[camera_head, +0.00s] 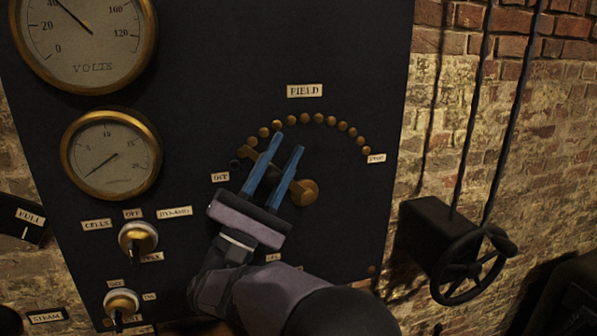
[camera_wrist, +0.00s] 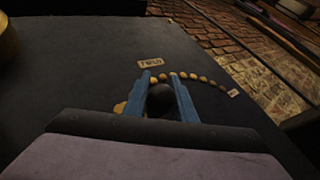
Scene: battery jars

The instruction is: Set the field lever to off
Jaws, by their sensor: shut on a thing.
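An OFF label (camera_head: 220,177) is at the arc's lower left end. The exact stud under the lever end is hard to tell.
A FIELD label (camera_head: 305,91) is above the arc of brass studs (camera_head: 331,121). A pale label (camera_head: 376,158) marks the right end. Two gauges (camera_head: 111,155) and small brass switches (camera_head: 138,238) are left on the dark panel. A black handwheel (camera_head: 470,267) is at right.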

